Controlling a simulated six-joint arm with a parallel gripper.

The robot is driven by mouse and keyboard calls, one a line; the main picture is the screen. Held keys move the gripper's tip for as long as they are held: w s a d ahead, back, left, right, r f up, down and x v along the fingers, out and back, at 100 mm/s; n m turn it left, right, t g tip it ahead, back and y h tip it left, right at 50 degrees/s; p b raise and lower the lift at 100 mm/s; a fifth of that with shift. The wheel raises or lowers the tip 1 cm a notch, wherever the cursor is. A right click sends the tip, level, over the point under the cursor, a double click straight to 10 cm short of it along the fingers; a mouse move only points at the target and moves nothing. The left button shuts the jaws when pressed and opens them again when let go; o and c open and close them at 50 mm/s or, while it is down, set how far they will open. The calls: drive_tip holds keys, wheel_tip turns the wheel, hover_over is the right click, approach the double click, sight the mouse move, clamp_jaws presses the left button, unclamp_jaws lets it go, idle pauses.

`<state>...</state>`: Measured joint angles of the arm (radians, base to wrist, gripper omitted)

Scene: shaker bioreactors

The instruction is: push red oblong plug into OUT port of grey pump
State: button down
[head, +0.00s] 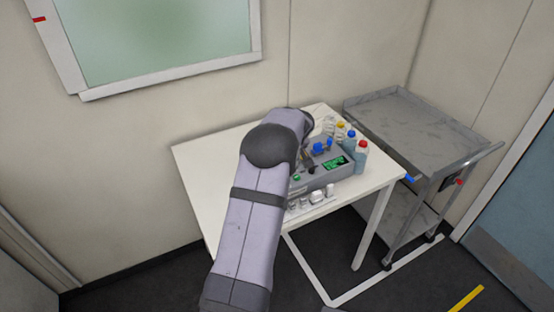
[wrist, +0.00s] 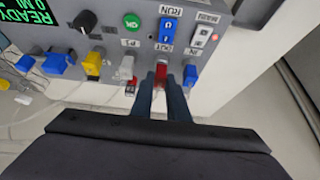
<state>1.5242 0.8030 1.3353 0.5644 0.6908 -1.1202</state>
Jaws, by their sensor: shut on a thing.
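The grey pump (head: 322,178) stands on the white table in the head view; its panel (wrist: 148,40) fills the top of the wrist view, labels upside down. My gripper (wrist: 161,78) is shut on the red plug (wrist: 159,76), at the panel's edge. A label that seems to read OUT lies just above the plug. The plug's tip is at or very close to the panel; I cannot tell if it is in the port. The port itself is hidden by the plug and fingers. My arm hides the gripper in the head view.
A blue plug (wrist: 190,75) sits close beside my right finger. A white plug (wrist: 126,68), a yellow plug (wrist: 93,63) and more blue plugs (wrist: 57,63) line the panel to the left, with thin tubes. The table's left part (head: 205,165) is clear.

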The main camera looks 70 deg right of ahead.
drive_tip(key=shift+f+b, duration=0.5)
drive_tip(key=shift+b, duration=0.15)
idle(0.3)
drive_tip(key=c, duration=1.6)
unclamp_jaws()
drive_tip(key=shift+c, duration=0.2)
drive_tip(key=shift+s+r, duration=0.1)
drive_tip(key=shift+r, duration=0.05)
drive_tip(key=b+v, duration=0.2)
drive_tip(key=v, duration=0.5)
drive_tip(key=shift+b, duration=0.4)
